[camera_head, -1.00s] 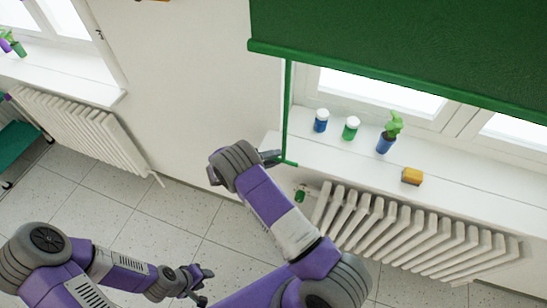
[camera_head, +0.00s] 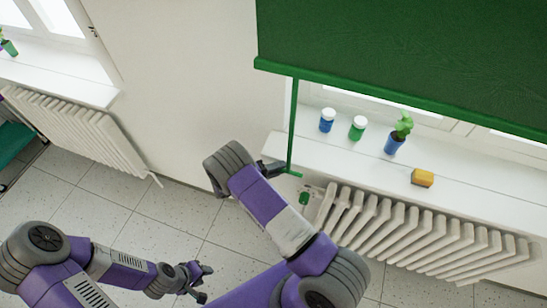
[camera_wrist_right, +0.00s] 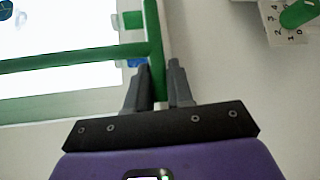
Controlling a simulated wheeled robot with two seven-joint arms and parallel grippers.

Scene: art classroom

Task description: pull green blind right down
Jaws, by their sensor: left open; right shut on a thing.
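The green blind (camera_head: 410,45) hangs over the upper right of the head view, covering the upper part of the window. Its straight bottom bar (camera_head: 400,100) is above the sill. A thin green pull rod (camera_head: 293,120) hangs from the bar's left end, with a short crosspiece at its foot. My right gripper (camera_head: 278,168) is at the rod's lower end. In the right wrist view its fingers (camera_wrist_right: 158,80) close on the green rod (camera_wrist_right: 153,35). My left gripper (camera_head: 203,282) is open and empty, low over the floor, far from the blind.
A white radiator (camera_head: 430,240) is below. A numbered dial (camera_wrist_right: 292,18) with a green knob is near my right gripper.

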